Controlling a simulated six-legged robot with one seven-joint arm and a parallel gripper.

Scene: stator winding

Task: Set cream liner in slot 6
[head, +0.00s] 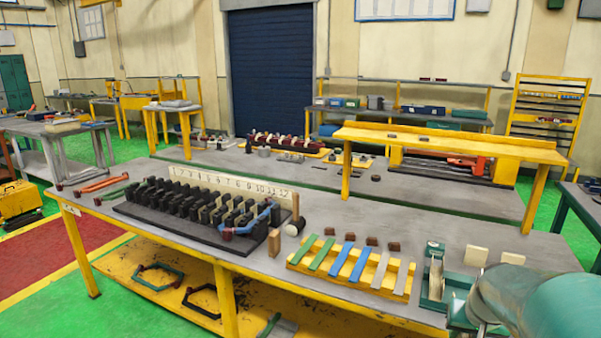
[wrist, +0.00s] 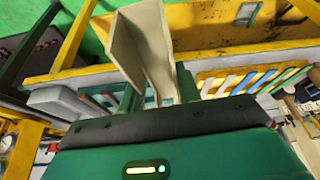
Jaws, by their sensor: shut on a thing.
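My gripper (wrist: 158,97) is shut on a cream liner (wrist: 143,48), a thin folded sheet that sticks out beyond the fingers in the wrist view. In the head view my teal arm fills the lower right corner, and I cannot make out the held liner there. The black slotted stator (head: 200,210) lies on the left half of the bench, well away from my arm. A white number strip (head: 230,186) stands behind its teeth. Some cream edges show between the teeth; slot 6 itself is too small to make out clearly.
A blue coil with red ends (head: 246,226) lies across the stator's right end. A yellow rack (head: 335,274) with green, blue and pale strips, a green fixture (head: 433,277) and cream blocks (head: 476,256) stand to the right. A mallet and wooden pieces stand beside the stator.

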